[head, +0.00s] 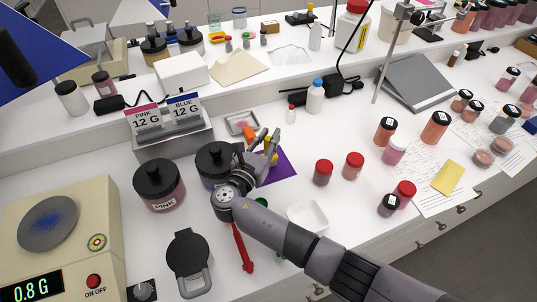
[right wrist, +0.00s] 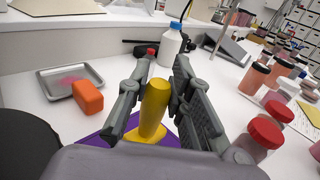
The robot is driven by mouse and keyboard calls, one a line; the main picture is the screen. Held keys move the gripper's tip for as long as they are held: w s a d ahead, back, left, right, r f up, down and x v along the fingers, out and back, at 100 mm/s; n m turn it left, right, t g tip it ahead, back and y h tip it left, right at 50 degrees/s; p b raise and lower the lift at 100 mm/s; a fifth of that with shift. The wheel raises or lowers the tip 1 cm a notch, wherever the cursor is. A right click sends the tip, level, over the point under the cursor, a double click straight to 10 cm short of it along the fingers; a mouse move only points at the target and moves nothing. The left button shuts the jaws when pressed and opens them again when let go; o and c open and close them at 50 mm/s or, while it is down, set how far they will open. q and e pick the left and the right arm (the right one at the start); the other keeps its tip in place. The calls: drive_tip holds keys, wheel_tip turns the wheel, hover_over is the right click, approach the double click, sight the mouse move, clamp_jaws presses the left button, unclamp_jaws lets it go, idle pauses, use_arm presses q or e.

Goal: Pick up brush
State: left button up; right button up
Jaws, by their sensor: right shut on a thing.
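A yellow brush (right wrist: 153,108) with a thick rounded handle and a flared lower end stands upright over a purple mat (right wrist: 117,125) in the right wrist view. My right gripper (right wrist: 156,72) is shut on its handle, with one grey finger on each side. In the head view my right gripper (head: 268,142) is above the purple mat (head: 278,168), just right of a dark lidded jar (head: 214,162), and the yellow brush (head: 271,157) shows only partly behind the fingers. Its bristles are hidden. My left gripper is not in view.
A metal tray (head: 241,122) and an orange block (head: 249,132) lie behind the gripper. A PINK jar (head: 159,185) and a scale (head: 60,235) stand left. Red-lidded jars (head: 323,172) stand right. A white dish (head: 307,216) is near the forearm.

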clamp_jaws()
